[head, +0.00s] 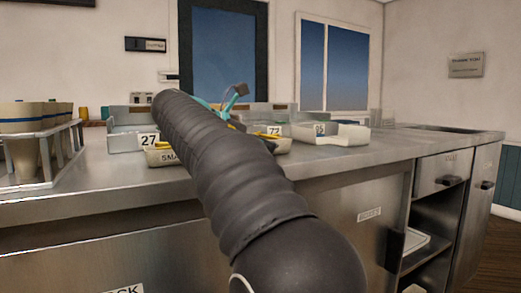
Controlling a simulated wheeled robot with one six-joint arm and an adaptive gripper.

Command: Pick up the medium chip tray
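Several pale, open trays stand on the steel counter (110,182) in the head view. One (123,142) is marked 27, and one to the right (331,131) has a number that looks like 85. Between them, a low tray front (160,159) reads "SMA", the rest covered by my arm. Another tray (277,144), with a number like 72, is partly hidden behind my arm. I cannot read "medium" on any of them. My arm in its black sleeve crosses the middle. Teal and brown parts show beyond it, perhaps of my gripper; its fingers cannot be made out.
A metal rack (50,158) with several tan cups stands at the counter's left. Small yellow and orange items (84,113) are behind it. The counter right of the trays is mostly clear, with a sunken area (440,129) at the far right. Drawers and an open shelf (425,250) are below.

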